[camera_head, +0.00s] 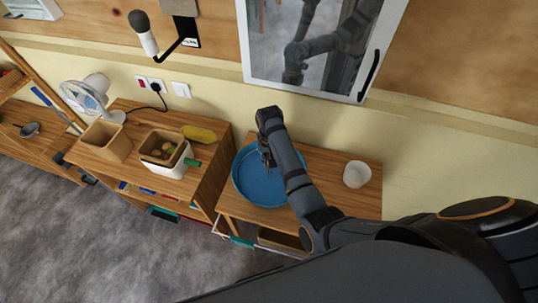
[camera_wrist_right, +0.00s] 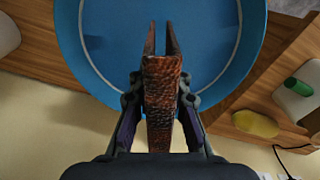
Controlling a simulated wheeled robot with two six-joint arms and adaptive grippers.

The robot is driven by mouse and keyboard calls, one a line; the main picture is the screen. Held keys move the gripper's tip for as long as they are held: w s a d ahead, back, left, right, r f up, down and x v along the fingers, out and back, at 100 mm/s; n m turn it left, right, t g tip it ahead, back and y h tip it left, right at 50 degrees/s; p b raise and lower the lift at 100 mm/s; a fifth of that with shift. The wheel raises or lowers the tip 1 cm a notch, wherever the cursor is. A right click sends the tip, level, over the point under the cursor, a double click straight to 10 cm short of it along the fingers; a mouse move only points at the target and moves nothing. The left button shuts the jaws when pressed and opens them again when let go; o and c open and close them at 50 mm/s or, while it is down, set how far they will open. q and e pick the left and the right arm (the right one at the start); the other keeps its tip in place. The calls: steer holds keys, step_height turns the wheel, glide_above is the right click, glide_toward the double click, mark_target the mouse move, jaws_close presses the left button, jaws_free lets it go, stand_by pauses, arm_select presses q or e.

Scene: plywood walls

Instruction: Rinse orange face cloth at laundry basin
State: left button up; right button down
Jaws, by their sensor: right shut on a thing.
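The blue round basin (camera_head: 252,190) stands on a wooden cabinet top below the mirror. It fills the upper part of the right wrist view (camera_wrist_right: 110,45). My right gripper (camera_head: 268,162) points down over the basin. In the right wrist view the gripper (camera_wrist_right: 161,45) is shut on the orange face cloth (camera_wrist_right: 160,90), a narrow, dark orange-brown textured strip between the fingers. I cannot make out the cloth in the head view, and cannot tell whether it touches the basin floor. My left gripper is not in view.
A white cup (camera_head: 357,174) stands right of the basin. Left, another wooden unit holds a white bin (camera_head: 170,165), a wooden box (camera_head: 106,140), a yellow object (camera_head: 199,133) and a fan (camera_head: 90,98). The mirror cabinet (camera_head: 246,50) hangs above the basin.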

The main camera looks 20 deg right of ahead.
step_height(320, 180, down, 12)
steer(key=b, duration=0.6)
steer(key=shift+w+f, duration=0.15)
arm_select(q)
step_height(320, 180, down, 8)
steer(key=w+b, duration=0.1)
steer(key=b, duration=0.1)
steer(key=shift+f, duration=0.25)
arm_select(e)
steer(key=shift+f, duration=0.8)
stand_by(1.0)
arm_select(q)
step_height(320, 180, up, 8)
steer(key=p, duration=0.8)
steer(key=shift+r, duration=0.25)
arm_select(e)
step_height(320, 180, up, 14)
steer(key=shift+r, duration=0.25)
stand_by(1.7)
